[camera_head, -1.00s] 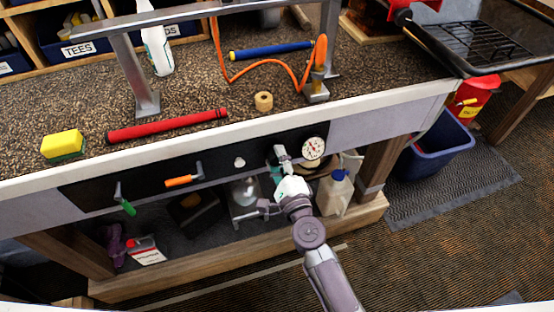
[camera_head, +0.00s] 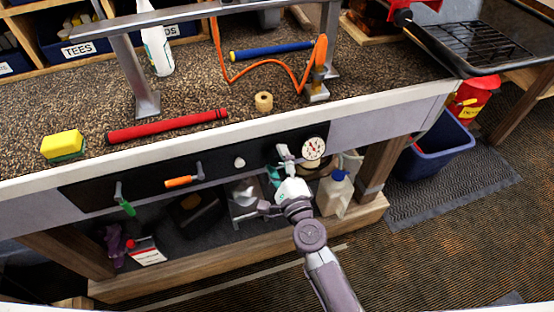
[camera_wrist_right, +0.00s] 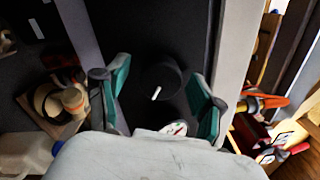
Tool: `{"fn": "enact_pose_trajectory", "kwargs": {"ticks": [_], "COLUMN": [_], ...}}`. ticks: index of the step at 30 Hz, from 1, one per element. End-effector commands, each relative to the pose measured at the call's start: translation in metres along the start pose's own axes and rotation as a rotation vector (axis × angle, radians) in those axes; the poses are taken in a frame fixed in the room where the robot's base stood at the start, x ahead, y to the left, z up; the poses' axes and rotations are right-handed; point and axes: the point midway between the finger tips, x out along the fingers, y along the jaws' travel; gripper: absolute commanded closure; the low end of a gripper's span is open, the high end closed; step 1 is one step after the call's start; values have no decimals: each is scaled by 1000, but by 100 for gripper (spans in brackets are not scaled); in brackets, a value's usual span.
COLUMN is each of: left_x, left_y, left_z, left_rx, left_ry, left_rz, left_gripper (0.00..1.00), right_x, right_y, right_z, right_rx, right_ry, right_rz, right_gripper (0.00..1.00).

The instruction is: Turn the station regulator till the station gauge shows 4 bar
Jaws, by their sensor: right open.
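The station gauge (camera_head: 313,149) is a round white dial on the dark panel at the bench front. Its needle is too small to read. My right gripper (camera_head: 283,154) is just left of the gauge, in front of the panel, and covers the regulator in the head view. In the right wrist view the regulator (camera_wrist_right: 160,78) is a round black knob with a white mark. It lies between the two spread green-padded fingers of my right gripper (camera_wrist_right: 162,92), with gaps on both sides. My left gripper is not in view.
A white knob (camera_head: 239,162) is nearer. A white jug (camera_head: 335,194) stands on the lower shelf. A blue bin (camera_head: 437,150) is right of the bench.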

Motion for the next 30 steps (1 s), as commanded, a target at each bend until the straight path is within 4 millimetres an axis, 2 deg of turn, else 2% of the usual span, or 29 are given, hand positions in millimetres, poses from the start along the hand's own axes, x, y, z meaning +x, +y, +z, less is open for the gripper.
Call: {"fn": "enact_pose_trajectory", "kwargs": {"ticks": [15,21,30], "left_x": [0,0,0], "left_y": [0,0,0], "left_z": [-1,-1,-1], "left_rx": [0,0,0], "left_ry": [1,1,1], "left_rz": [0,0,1], "left_gripper": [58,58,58], "right_x": [-98,-114,-116], "right_y": [1,1,0], "right_z": [0,0,0], "right_rx": [-2,-1,1], "right_ry": [-1,0,0], "right_rz": [5,2,1], "right_gripper": [32,32,32]}}
